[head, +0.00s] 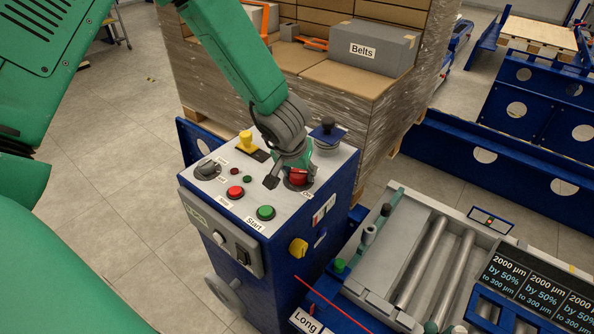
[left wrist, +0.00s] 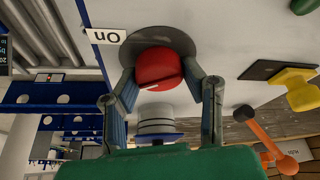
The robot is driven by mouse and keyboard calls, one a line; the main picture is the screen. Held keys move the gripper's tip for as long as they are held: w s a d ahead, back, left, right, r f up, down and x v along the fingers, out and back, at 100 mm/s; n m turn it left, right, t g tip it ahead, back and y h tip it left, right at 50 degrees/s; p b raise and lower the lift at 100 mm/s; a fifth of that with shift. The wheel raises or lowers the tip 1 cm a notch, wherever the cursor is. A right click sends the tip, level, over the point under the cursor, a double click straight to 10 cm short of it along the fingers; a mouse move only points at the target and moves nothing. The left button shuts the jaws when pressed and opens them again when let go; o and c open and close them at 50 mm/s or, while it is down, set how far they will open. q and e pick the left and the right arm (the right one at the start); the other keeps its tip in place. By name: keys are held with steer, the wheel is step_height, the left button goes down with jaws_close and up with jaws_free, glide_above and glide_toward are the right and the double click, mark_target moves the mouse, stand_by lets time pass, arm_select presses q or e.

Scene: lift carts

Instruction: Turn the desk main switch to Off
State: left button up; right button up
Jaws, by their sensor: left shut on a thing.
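The desk main switch is a red knob (head: 298,178) on a dark round plate, at the right side of the grey top of the blue control desk (head: 268,241). A white On label (head: 307,194) lies beside it. My left gripper (head: 292,164) reaches down from above and is shut on the knob. In the left wrist view the red knob (left wrist: 158,67) sits between the two fingers, with a short white mark on it. The On label (left wrist: 107,36) shows upside down there. No Off label can be made out. My right gripper is not in view.
The desk also carries a green Start button (head: 265,212), a red Stop button (head: 235,192), a yellow lever (head: 246,141) and a dark-topped knob (head: 328,129). Wrapped boxes, one marked Belts (head: 369,48), stand behind. A roller conveyor (head: 425,262) is at the right.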

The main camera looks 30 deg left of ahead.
arm_select(q)
steer(key=shift+s+a, duration=0.1)
steer(key=shift+a, duration=0.05)
steer(key=shift+n+p, duration=0.3)
steer(key=shift+p, duration=0.25)
steer(key=n+y+p, duration=0.1)
steer(key=n+p, duration=0.2)
steer(key=p, duration=0.2)
steer(key=n+g+y+p, duration=0.1)
steer(key=n+p, duration=0.2)
steer(key=p, duration=0.2)
steer(key=shift+r+n+g, duration=0.1)
steer(key=shift+n+g, duration=0.2)
steer(key=shift+d+n+g+y+p, duration=0.25)
steer(key=shift+n+g+y+p, duration=0.2)
steer(key=shift+n+p, duration=0.65)
steer(key=shift+f+n+g, duration=0.2)
steer(key=shift+n+g, duration=0.15)
steer(key=shift+n, duration=0.85)
steer(key=shift+p, duration=0.3)
steer(key=shift+a, duration=0.1)
steer(key=o, duration=1.1)
steer(key=shift+w, duration=0.2)
steer(key=shift+o, duration=0.2)
